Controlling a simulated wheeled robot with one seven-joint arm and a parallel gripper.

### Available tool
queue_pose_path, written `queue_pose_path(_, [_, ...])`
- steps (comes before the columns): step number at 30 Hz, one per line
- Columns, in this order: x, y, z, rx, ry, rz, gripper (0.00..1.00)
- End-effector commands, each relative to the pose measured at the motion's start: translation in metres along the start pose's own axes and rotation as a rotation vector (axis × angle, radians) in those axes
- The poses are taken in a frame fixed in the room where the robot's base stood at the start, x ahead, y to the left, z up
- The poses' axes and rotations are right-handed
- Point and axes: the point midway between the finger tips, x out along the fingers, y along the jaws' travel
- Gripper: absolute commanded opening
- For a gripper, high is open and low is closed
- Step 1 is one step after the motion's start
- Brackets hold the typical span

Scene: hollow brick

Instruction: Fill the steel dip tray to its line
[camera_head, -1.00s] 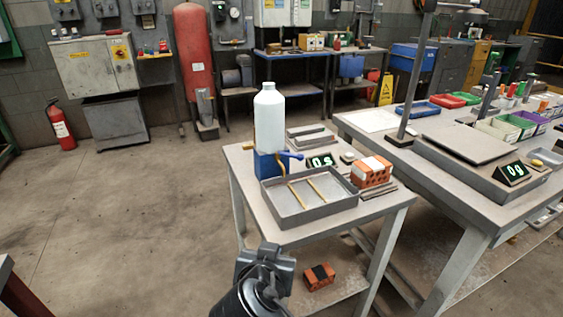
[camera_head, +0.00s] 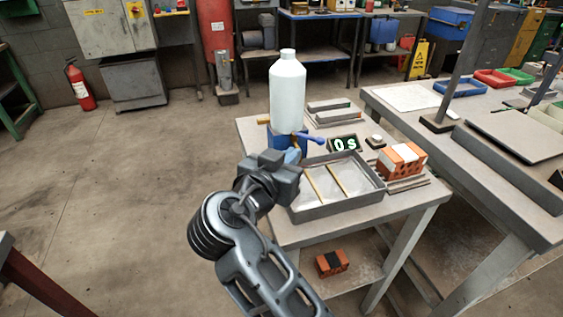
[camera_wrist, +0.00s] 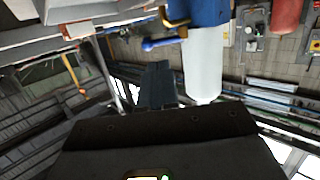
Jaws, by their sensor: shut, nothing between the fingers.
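The steel dip tray (camera_head: 335,205) lies on the small table with two thin yellowish rods (camera_head: 313,186) across it. Its inside looks pale and I cannot tell a liquid level or the line. Behind it a white bottle (camera_head: 288,90) stands upright on a blue block (camera_head: 279,140) with a blue lever (camera_head: 308,137). In the wrist view the bottle (camera_wrist: 204,75), blue lever (camera_wrist: 160,44) and a brass spout (camera_wrist: 174,22) show near my gripper. My gripper (camera_head: 293,158) is shut and empty, in front of the blue block and near the tray's back left corner. Whether it touches the block is unclear.
A display reading 0 s (camera_head: 345,144) and a red brick with a white band (camera_head: 402,160) stand behind and right of the tray. Another brick (camera_head: 332,262) is on the lower shelf. A larger table (camera_head: 500,175) stands right. The floor at left is clear.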

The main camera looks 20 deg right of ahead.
Motion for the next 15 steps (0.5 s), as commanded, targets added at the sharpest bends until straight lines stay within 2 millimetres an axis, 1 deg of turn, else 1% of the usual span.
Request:
queue_pose_path(1, [0.011,0.001,-0.001,0.000,-0.001,0.003,0.00])
queue_pose_path(6, [0.043,0.001,-0.001,0.001,-0.001,0.003,0.00])
queue_pose_path(9, [0.057,0.000,-0.001,0.000,-0.002,0.002,0.00])
queue_pose_path(15, [0.075,0.000,-0.001,0.001,-0.001,0.000,0.00])
